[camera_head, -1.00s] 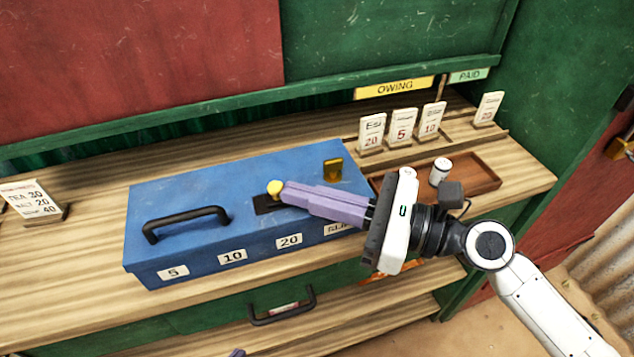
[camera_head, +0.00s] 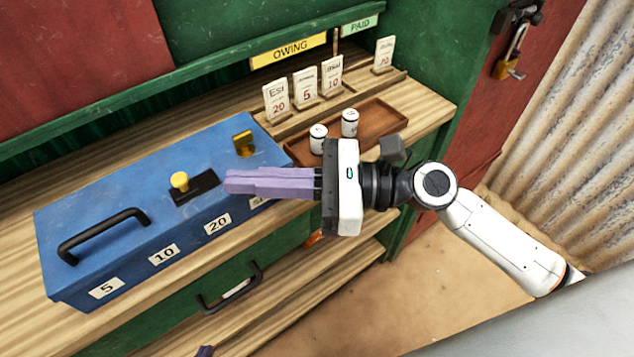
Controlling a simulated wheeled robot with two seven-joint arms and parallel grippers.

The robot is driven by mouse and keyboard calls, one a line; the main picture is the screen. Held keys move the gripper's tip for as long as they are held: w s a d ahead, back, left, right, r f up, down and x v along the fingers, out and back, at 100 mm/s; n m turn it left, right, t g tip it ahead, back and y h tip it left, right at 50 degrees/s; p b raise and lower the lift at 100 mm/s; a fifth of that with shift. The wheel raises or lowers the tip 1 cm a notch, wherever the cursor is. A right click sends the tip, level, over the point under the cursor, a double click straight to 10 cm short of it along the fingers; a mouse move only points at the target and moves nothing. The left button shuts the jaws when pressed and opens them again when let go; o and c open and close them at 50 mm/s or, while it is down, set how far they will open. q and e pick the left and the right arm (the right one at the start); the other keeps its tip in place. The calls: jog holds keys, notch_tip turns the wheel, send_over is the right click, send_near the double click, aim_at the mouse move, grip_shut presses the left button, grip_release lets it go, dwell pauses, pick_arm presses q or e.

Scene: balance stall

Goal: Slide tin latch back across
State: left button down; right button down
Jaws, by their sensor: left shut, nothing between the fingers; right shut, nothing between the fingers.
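The blue tin (camera_head: 120,190) stands on the wooden counter with its lid down. On its lid is the latch, a yellow knob (camera_head: 180,181) near the left end of a black slotted plate (camera_head: 205,184). A brass catch (camera_head: 243,144) stands at the lid's right back. My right gripper (camera_head: 228,182) is shut and empty. Its purple fingertips are just right of the black plate in the picture, apart from the knob.
A black carry handle (camera_head: 105,232) stands up from the lid's left side. Behind my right gripper are a brown tray (camera_head: 378,125) with two white cylinders and several price cards (camera_head: 305,88). A drawer handle (camera_head: 230,290) juts out below the counter.

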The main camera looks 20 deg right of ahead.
jog(key=b+v, duration=0.1)
jog(key=v, duration=0.7)
jog(key=shift+d+b, duration=0.3)
jog(key=shift+d, duration=0.05)
jog(key=s+a+f+n+g+h, duration=0.1)
jog(key=s+f+n+h, duration=0.25)
jog(key=f+n, duration=0.5)
jog(key=s+f+n+g+h, duration=0.1)
jog(key=s+f+n+h, duration=0.25)
jog(key=f+n, duration=0.45)
jog(key=s+d+f+n+h, duration=0.3)
jog(key=d+f+n+h, duration=0.15)
jog(key=d, duration=0.25)
jog(key=s+d+f+n+h, duration=0.3)
jog(key=d+f+h, duration=0.1)
jog(key=d+h, duration=0.15)
jog(key=w+a+f+t+y, duration=0.1)
jog(key=w+a+f+t, duration=0.1)
jog(key=f, duration=0.3)
jog(key=w+a+f+t+y, duration=0.1)
jog(key=w+a+f+t, duration=0.1)
jog(key=f, duration=0.4)
jog(key=shift+w+a+f+y, duration=0.2)
jog(key=shift+w+a+y, duration=0.1)
jog(key=shift+a, duration=0.45)
